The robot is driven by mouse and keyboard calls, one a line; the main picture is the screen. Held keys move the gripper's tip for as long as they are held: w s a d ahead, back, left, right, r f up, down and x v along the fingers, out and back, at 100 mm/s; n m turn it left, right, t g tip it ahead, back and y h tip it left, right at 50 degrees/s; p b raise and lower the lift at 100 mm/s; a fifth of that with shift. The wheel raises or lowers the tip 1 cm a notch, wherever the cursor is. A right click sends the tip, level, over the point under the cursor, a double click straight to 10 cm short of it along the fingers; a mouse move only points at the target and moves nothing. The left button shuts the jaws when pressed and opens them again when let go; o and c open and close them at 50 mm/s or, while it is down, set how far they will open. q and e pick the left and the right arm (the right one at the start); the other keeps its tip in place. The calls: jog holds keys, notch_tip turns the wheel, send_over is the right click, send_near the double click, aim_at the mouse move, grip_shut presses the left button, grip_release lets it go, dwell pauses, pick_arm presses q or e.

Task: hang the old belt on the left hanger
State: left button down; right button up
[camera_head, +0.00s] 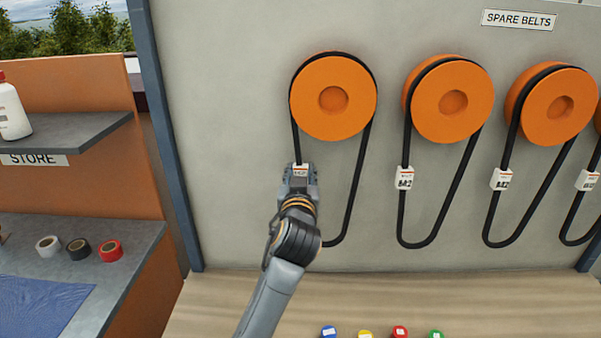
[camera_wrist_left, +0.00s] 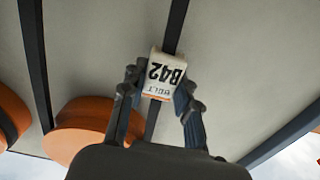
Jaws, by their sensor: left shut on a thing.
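A black belt (camera_head: 358,185) loops over the leftmost orange hanger (camera_head: 333,122) on the wall panel and hangs down below it. My left gripper (camera_head: 301,172) is at the left strand of this belt, below the hanger. It is shut on the belt at its white tag, and it hides part of the strand and the lower loop. In the left wrist view, the tag (camera_wrist_left: 161,75) reads B42 upside down and sits between the fingers, with the belt (camera_wrist_left: 177,25) running past it. An orange hanger (camera_wrist_left: 80,135) shows behind. My right gripper is not in view.
More orange hangers (camera_head: 450,125) with tagged black belts stand in a row to the right, under a SPARE BELTS sign (camera_head: 519,20). Several coloured pieces (camera_head: 400,331) lie on the wooden surface below. A grey bench (camera_head: 125,285) with tape rolls is at left.

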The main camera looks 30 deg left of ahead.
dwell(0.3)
pick_arm(q)
jog(key=c, duration=0.9)
grip_release()
jog(key=shift+f, duration=0.1)
